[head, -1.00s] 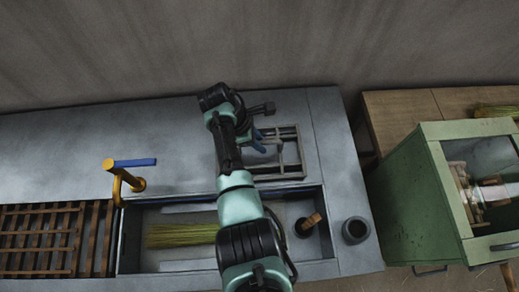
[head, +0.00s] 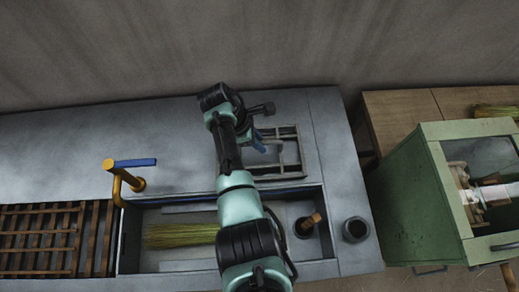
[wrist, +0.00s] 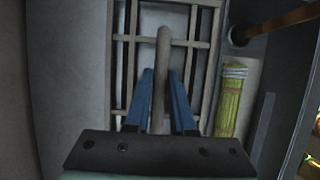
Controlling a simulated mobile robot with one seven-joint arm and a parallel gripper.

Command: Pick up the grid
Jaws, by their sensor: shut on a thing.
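The grid (head: 291,158) is a grey frame with crossing bars on the metal counter, behind the basin. It also shows in the wrist view (wrist: 204,45), with a rounded handle bar (wrist: 163,45) running up its middle. My gripper (head: 262,142) reaches down over the grid's left part. In the wrist view its blue fingers (wrist: 162,78) stand on both sides of the handle and are shut on it. The grid appears to lie flat at counter level. My arm hides part of its left side in the head view.
The basin in front holds a bundle of straw (head: 180,235) and a pot with a wooden handle (head: 308,224). A dark cup (head: 355,229) stands at the right. A yellow tap (head: 119,185) is at the left. A green cabinet (head: 425,190) stands beyond the counter's right edge.

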